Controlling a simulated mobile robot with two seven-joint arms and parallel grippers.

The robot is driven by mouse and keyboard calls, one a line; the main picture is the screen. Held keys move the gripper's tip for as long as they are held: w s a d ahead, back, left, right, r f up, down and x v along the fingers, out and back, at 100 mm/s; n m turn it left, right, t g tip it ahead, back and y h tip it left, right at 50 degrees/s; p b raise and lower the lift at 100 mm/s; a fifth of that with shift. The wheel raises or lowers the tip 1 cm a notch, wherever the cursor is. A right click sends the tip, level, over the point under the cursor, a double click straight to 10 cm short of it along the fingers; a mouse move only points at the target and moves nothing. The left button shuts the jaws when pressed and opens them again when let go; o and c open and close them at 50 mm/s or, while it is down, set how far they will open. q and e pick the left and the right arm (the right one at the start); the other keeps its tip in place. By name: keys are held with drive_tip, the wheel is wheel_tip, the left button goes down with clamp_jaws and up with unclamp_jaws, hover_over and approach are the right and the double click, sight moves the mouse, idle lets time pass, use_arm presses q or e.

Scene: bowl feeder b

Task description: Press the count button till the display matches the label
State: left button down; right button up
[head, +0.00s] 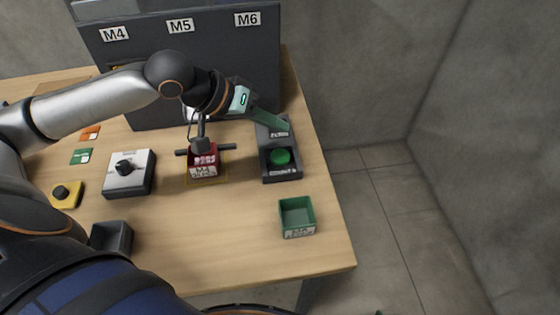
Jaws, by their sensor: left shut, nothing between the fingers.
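A dark button box (281,175) stands near the right edge of the table. The raised back part of the box is largely covered by my left gripper (283,128), so I cannot read a display there. The left gripper's teal fingers are shut and empty, with their tips above and behind the green button, apart from it. A red bin (203,160) with a white label (203,171) sits left of the box; its print is too small to read surely. My right gripper is out of view.
A green bin (297,217) stands in front of the button box. A white box with a black knob (130,173), a yellow box (66,194) and a dark open bin (111,238) are to the left. A dark cabinet (180,70) marked M4, M5, M6 stands behind.

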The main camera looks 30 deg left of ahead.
sight(275, 158)
use_arm(q)
wheel_tip(275, 158, down, 4)
drive_tip(key=b, duration=0.3)
drive_tip(key=shift+r+b, duration=0.2)
drive_tip(key=shift+b, duration=0.1)
drive_tip(key=shift+f+b, duration=0.35)
drive_tip(key=shift+b, duration=0.1)
drive_tip(key=shift+f, duration=0.95)
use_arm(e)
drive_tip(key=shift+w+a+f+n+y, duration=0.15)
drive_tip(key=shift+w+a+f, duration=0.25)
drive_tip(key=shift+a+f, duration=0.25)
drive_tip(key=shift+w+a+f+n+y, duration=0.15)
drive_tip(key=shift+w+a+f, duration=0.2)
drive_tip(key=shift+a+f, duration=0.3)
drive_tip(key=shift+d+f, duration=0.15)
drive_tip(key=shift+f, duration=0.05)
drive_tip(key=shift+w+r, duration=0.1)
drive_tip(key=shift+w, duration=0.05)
use_arm(q)
drive_tip(key=shift+f, duration=0.1)
